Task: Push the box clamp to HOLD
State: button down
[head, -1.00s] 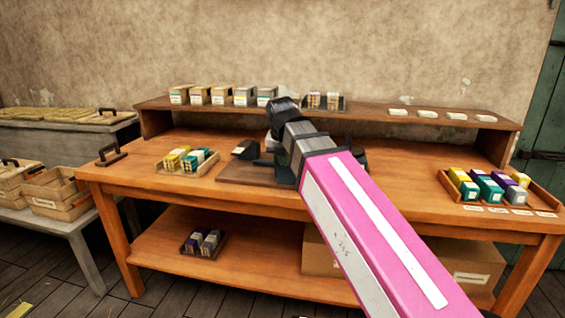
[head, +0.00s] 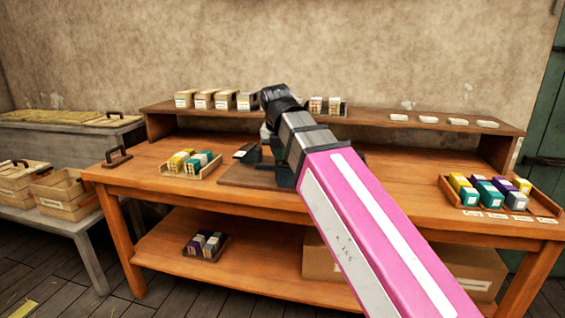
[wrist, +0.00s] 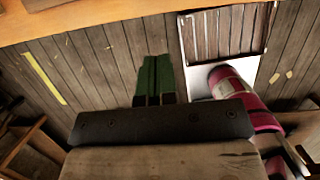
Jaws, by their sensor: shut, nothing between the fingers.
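The press stands on a wooden baseboard (head: 236,178) near the middle of the bench. My arm covers much of it in the head view, and only a few dark parts (head: 247,152) show beside the arm. I cannot make out the box clamp or its HOLD position. In the wrist view my gripper (wrist: 154,62) shows two green fingers side by side, shut with nothing between them. They point over the plank floor, apart from any object. I cannot pick out the fingers in the head view.
The bench (head: 400,185) has a raised back shelf (head: 385,120) with cartons and labels. A tray of coloured boxes (head: 540,208) sits at right, a smaller tray (head: 213,170) left of the press. A side table with crates (head: 66,205) stands at left. The bench's right-centre top is clear.

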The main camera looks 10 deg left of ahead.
jog(key=shift+v, duration=2.65)
